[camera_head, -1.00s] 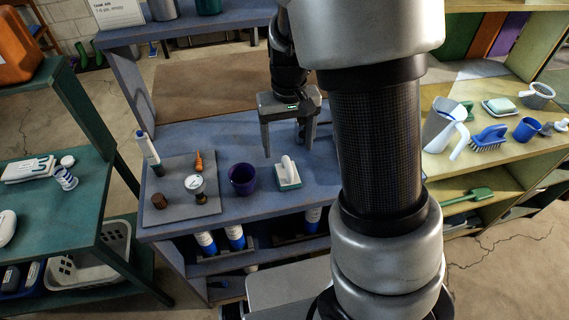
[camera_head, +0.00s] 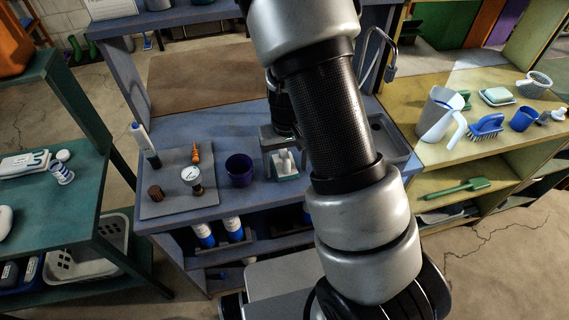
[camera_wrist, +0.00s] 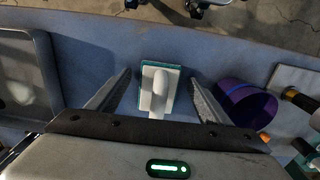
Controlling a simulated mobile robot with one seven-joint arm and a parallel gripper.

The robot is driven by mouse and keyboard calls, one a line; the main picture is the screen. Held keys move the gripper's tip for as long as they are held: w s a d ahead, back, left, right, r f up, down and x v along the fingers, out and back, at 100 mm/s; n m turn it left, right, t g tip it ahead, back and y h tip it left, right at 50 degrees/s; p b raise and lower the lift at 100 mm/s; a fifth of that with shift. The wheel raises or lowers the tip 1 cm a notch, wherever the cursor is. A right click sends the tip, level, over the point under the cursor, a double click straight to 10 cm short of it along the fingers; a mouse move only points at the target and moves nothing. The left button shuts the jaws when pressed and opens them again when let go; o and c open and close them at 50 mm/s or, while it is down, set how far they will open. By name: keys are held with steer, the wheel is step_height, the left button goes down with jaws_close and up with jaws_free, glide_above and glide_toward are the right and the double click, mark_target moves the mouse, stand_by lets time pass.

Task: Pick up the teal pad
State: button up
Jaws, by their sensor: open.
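The teal pad (camera_wrist: 146,72) is the teal base under a white block with a white upright handle. In the wrist view it lies on the blue bench, between my fingers, with the handle toward me. In the head view the pad (camera_head: 285,176) sits right of the purple cup, partly covered by my gripper. My gripper (camera_wrist: 160,78) is open, with one finger on each side of the pad and a visible gap on both sides. In the head view my gripper (camera_head: 282,150) is over the pad. I cannot tell how far the fingertips are above the bench.
A purple cup (camera_head: 239,170) stands close beside the pad, near my right finger in the wrist view (camera_wrist: 246,104). A grey mat (camera_head: 172,207) holds a gauge, a marker-like tube and small parts. A grey sink basin (camera_head: 392,140) lies to the right.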

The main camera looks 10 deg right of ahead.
steer(key=shift+c, duration=0.5)
steer(key=c, duration=1.1)
steer(key=shift+r, duration=0.15)
steer(key=shift+c, duration=0.2)
